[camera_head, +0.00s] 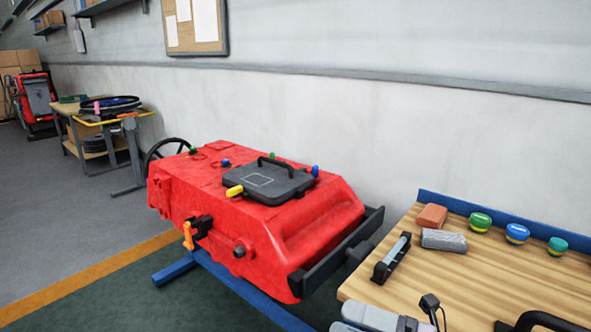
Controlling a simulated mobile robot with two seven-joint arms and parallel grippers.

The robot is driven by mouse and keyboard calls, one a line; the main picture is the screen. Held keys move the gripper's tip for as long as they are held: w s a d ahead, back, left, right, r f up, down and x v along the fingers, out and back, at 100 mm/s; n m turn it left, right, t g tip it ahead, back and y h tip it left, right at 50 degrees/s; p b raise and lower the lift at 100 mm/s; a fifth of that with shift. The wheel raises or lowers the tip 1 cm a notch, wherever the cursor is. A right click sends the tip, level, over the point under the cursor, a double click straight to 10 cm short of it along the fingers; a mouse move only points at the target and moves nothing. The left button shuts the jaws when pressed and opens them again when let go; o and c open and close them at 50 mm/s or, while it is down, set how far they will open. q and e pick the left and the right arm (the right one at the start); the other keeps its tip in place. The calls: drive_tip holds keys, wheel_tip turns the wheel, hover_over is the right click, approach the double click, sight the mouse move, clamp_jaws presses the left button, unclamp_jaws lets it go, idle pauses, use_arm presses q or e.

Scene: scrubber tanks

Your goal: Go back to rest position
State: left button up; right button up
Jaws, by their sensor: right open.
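A red scrubber tank (250,202) rests on a blue frame (178,270) in the middle. A black square lid (268,182) with a raised handle lies on its top. Several coloured knobs sit around the lid, including a yellow one (235,191). An orange and black valve-like part (190,234) is on the tank's front side. My right gripper (405,322) shows only in part at the bottom edge, low by the workbench's near left corner. It is open, and I see nothing held in it. Its lower part is cut off. My left gripper is out of view.
A wooden workbench (490,282) at the right bears a red block (431,217), a grey roll (443,240), a black-ended bar (391,258) and several round caps. A wheel cart (90,125) stands farther back left. The grey floor (50,215) at left is clear.

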drive_tip(key=s+d+f+m+t+h, duration=0.1)
drive_tip(key=d+f+m+t+h, duration=0.4)
drive_tip(key=m, duration=0.7)
drive_tip(key=s+d+f+m+t+h, duration=0.1)
drive_tip(key=d+f+m+t+h, duration=0.2)
drive_tip(key=f+m+t+h, duration=0.7)
drive_tip(key=s+d+f+m+g+h+p, duration=0.1)
drive_tip(key=s+d+f+m+g+h, duration=0.1)
drive_tip(key=s+f+m+g, duration=0.7)
drive_tip(key=s+d+m+g, duration=0.1)
drive_tip(key=s+m+g, duration=0.1)
drive_tip(key=s+m, duration=0.1)
drive_tip(key=shift+d+f, duration=0.2)
drive_tip(key=shift+f, duration=0.2)
